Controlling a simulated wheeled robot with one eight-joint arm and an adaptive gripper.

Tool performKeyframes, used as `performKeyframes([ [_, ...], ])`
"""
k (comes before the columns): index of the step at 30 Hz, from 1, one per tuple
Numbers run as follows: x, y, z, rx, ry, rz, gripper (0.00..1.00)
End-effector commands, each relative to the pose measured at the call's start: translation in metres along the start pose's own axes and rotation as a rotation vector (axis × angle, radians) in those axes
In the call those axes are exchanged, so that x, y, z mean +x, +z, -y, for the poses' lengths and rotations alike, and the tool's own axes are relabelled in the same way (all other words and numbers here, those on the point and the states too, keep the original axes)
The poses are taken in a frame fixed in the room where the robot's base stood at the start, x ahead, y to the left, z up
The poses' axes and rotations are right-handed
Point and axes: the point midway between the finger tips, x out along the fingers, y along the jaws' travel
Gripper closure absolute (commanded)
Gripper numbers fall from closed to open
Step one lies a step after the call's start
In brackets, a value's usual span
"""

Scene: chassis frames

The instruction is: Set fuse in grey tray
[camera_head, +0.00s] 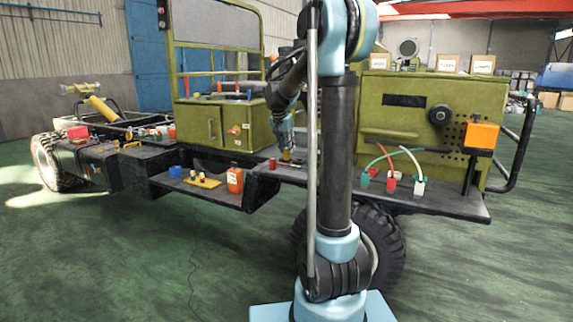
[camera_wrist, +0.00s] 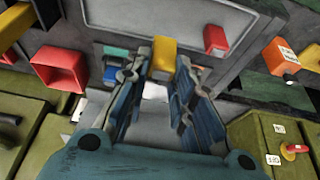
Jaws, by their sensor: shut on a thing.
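My gripper (camera_head: 287,148) reaches down over the dark deck in the middle of the truck; it also shows in the wrist view (camera_wrist: 163,75). It is shut on a yellow block (camera_wrist: 165,55), which I take to be the fuse. In the head view the block is a small yellow spot at the fingertips (camera_head: 286,156). A red block (camera_wrist: 215,40) lies beyond the fingers to the right, on a grey surface (camera_wrist: 180,22). I cannot tell whether that surface is the grey tray.
A red open box (camera_wrist: 60,68) is left of the fingers; teal (camera_wrist: 116,53) and blue pieces are close beside the left finger. An orange container (camera_head: 235,180) stands on the lower shelf. An olive cabinet (camera_head: 215,124) and engine housing (camera_head: 405,105) flank the gripper.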

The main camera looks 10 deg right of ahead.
Motion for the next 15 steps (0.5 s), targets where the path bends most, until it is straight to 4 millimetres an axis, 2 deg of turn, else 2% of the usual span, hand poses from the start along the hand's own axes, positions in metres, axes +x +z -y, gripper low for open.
performKeyframes([
  [3,0.012,0.005,-0.001,0.001,0.000,0.000,0.94],
  [10,0.026,0.010,-0.001,0.000,0.000,0.000,0.94],
  [15,0.048,0.019,-0.001,0.000,0.000,0.000,0.94],
])
